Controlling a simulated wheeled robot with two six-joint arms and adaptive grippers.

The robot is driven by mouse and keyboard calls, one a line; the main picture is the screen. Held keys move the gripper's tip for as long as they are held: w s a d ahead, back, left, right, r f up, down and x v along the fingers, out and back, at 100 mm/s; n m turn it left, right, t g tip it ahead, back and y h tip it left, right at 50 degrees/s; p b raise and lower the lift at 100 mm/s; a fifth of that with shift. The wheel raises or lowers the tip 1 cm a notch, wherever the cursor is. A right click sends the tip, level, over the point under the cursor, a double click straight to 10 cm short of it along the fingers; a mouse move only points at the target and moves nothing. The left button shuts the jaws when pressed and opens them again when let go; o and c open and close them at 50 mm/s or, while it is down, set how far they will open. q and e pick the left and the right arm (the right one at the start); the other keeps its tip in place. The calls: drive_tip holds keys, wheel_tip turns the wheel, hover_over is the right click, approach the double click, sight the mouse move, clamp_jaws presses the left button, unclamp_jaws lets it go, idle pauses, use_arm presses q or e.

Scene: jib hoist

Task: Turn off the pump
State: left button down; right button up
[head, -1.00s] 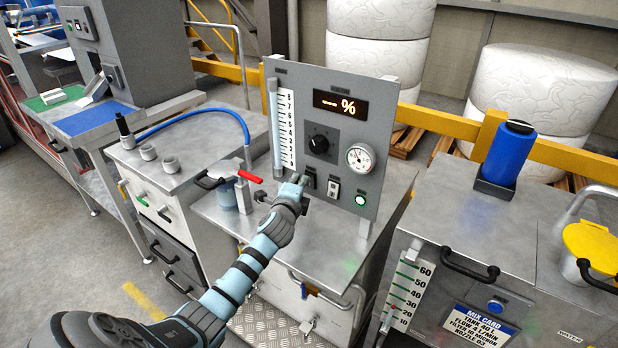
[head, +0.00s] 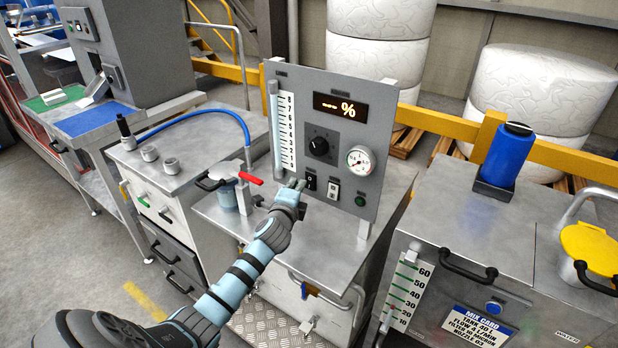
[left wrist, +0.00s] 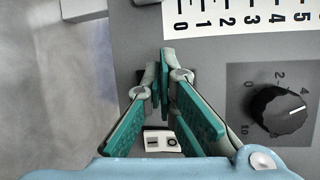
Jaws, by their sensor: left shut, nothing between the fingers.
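A grey upright control panel (head: 285,85) stands on a steel cabinet. Low on it are a black rocker switch (head: 311,182), a white rocker switch (head: 333,190) and a dark green lamp (head: 360,201), which is unlit. I cannot read which switch is the pump's. My left gripper (head: 297,184) is shut and empty, just left of the black switch; whether it touches the panel I cannot tell. In the left wrist view the closed fingertips (left wrist: 163,62) cover part of the panel, and the white switch (left wrist: 161,142) shows its I and O marks between the fingers. My right gripper is out of view.
A red-handled valve (head: 250,178) stands left of my gripper. A tank with a yellow lid (head: 592,245) is at right.

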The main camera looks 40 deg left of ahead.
use_arm(q)
drive_tip(key=s, duration=0.1)
drive_tip(key=s+p, duration=0.1)
drive_tip(key=s, duration=0.3)
drive_tip(key=shift+f+p, duration=0.3)
drive_tip(key=shift+f, duration=0.05)
idle(0.4)
